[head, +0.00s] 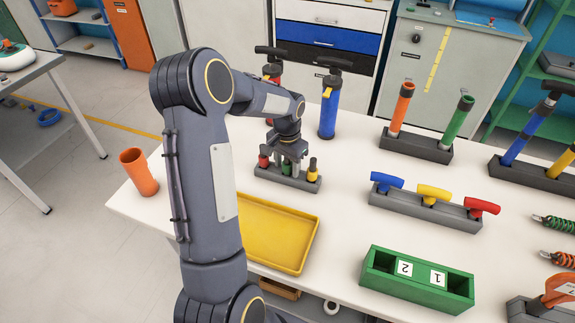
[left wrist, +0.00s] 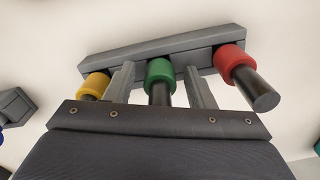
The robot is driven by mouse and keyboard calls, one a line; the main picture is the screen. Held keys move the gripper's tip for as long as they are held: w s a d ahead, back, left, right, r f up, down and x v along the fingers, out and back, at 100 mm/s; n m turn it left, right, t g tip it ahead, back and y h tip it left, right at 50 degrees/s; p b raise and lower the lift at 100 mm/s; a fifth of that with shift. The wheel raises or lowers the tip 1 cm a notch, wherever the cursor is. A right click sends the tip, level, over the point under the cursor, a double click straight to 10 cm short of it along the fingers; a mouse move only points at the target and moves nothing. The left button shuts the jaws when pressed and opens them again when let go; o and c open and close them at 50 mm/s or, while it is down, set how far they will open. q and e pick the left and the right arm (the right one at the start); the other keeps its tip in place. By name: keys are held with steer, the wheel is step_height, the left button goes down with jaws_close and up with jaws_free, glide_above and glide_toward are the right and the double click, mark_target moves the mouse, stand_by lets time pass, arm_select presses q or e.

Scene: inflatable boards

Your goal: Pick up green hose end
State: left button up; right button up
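The green hose end (head: 287,168) stands in a grey holder (head: 262,171) on the white table, between a red hose end (head: 264,158) and a yellow one (head: 312,172). My left gripper (head: 288,160) points down over the holder. In the left wrist view the green hose end (left wrist: 160,72) with its dark stem lies between the two open fingers of my left gripper (left wrist: 161,86). A gap shows on each side of it. The red hose end (left wrist: 233,62) and yellow hose end (left wrist: 95,86) are outside the fingers. My right gripper is not in view.
A yellow tray (head: 310,238) lies in front of the holder. A blue pump (head: 328,112) stands behind it, with a red pump partly hidden by my arm. A rack of blue, yellow and red handles (head: 420,210) and a green box (head: 372,280) are to the right.

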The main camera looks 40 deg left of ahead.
arm_select(q)
steer(key=c, duration=0.9)
